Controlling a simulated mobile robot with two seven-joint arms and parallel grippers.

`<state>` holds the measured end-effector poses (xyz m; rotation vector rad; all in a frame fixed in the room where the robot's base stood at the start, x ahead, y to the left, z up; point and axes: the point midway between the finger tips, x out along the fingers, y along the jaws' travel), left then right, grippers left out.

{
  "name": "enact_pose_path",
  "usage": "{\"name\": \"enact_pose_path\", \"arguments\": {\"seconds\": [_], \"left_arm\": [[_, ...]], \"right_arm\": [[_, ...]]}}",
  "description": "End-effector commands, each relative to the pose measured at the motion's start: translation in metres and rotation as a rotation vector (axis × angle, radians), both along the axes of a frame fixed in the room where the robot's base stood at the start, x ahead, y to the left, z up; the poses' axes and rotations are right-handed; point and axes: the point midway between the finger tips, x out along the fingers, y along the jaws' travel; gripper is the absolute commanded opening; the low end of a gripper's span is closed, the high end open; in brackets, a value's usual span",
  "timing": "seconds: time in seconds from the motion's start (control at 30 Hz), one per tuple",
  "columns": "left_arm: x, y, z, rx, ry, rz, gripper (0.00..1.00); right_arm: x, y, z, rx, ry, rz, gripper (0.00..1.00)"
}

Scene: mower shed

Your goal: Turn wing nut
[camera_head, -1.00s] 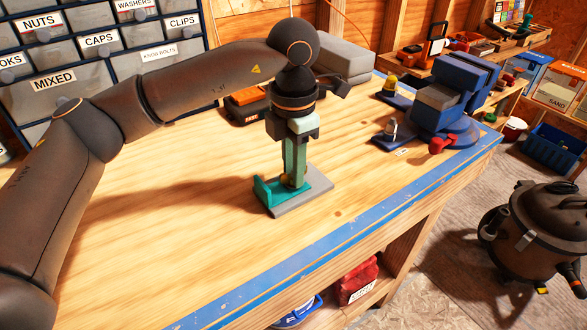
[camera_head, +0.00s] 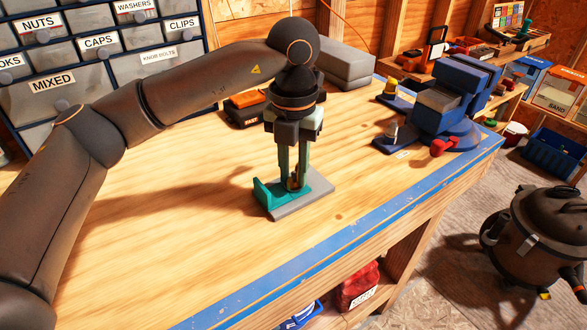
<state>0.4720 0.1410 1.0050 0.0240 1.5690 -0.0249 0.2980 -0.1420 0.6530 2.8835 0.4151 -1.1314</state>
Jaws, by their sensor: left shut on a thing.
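My left gripper (camera_head: 292,186) points straight down over a small fixture on the workbench. The fixture has a grey base plate (camera_head: 316,193) and a teal L-shaped bracket (camera_head: 266,191). A small brass-coloured wing nut (camera_head: 292,183) shows between the fingertips, low over the fixture. The gripper is shut on it. The fingers hide most of the nut and anything under it. My right gripper is not in view.
A blue vise (camera_head: 450,100) with a red handle end stands at the bench's right back. Two small blue-based fixtures (camera_head: 388,140) sit beside it. An orange-and-black case (camera_head: 247,105) and grey blocks (camera_head: 343,68) lie behind the gripper. The bench's left part is clear.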

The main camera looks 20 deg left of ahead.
Motion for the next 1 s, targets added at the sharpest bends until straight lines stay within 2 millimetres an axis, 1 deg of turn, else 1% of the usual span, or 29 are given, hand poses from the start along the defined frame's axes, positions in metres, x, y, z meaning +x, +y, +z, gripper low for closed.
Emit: {"name": "enact_pose_path", "arguments": {"seconds": [0.03, 0.47, 0.5, 0.7, 0.77, 1.0], "left_arm": [[-0.0008, -0.0005, -0.0025, 0.001, 0.005, 0.004, 0.0], [-0.001, -0.0005, -0.0028, 0.002, 0.006, 0.014, 0.0], [-0.0011, -0.0005, -0.0028, 0.002, 0.006, 0.014, 0.27], [-0.0007, -0.0004, -0.0018, 0.001, 0.004, 0.014, 0.49], [-0.0006, -0.0003, -0.0015, 0.001, 0.003, 0.014, 0.56], [-0.0003, -0.0001, -0.0003, 0.0, 0.002, 0.014, 0.56]], "right_arm": [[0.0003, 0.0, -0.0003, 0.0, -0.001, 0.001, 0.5], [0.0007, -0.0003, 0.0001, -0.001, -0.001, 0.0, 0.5], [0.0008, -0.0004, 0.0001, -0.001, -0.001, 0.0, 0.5], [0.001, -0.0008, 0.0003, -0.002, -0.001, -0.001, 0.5], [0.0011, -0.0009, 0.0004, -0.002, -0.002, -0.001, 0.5], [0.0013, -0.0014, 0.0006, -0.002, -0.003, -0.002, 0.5]]}}
